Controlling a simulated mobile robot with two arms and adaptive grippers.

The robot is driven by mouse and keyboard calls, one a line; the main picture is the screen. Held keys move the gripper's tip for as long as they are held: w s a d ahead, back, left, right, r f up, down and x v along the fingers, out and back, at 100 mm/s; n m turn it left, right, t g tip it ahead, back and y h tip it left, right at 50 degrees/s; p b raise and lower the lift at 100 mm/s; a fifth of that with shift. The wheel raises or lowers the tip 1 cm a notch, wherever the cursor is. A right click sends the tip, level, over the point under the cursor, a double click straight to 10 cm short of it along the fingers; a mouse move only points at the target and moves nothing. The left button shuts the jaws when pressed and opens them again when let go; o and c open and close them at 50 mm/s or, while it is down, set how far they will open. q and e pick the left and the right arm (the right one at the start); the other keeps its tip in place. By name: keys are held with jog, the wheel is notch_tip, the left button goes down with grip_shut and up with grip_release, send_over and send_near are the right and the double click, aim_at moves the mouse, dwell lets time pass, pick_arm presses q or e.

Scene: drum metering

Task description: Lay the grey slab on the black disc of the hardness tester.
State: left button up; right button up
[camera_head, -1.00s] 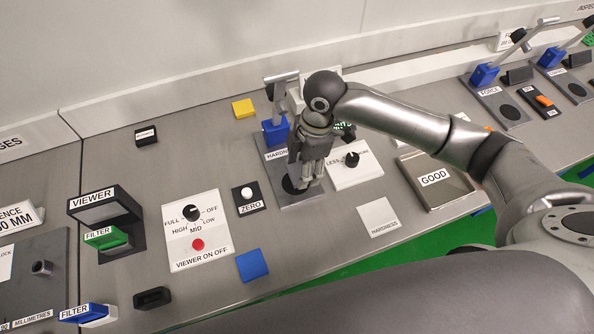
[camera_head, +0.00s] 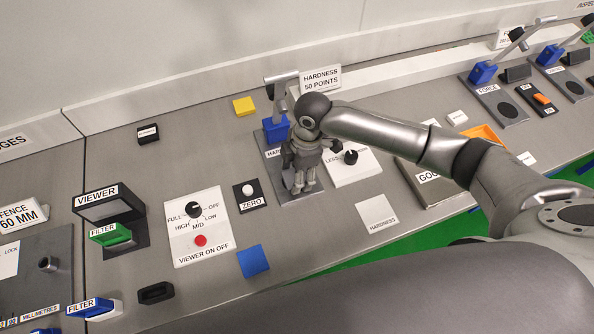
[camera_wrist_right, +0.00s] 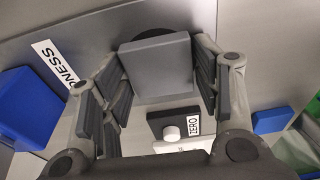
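The hardness tester (camera_head: 276,131) has a grey base plate, a blue block and a lever, and stands at the back middle. My right gripper (camera_head: 304,190) points down over its plate with its fingers spread. In the right wrist view the grey slab (camera_wrist_right: 157,68) lies between the open fingers, with a gap visible at its left side. The black disc (camera_wrist_right: 150,35) shows as a dark rim behind the slab, which covers most of it. The slab appears to lie flat on the disc. In the head view my gripper hides the slab. My left gripper is not in view.
A dial panel (camera_head: 355,167) stands close right of the gripper. The ZERO button box (camera_head: 250,195) is to the left. The GOOD tray (camera_head: 432,190) and a white HARDNESS card (camera_head: 377,210) are to the right. A blue square (camera_head: 252,261) lies in front.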

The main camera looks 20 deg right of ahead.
jog(key=shift+o, duration=1.1)
jog(key=shift+r, duration=0.1)
notch_tip(320, 180, up, 12)
jog(key=d+b, duration=0.1)
jog(key=shift+d+b, duration=0.3)
jog(key=shift+d, duration=0.05)
jog(key=shift+s, duration=0.1)
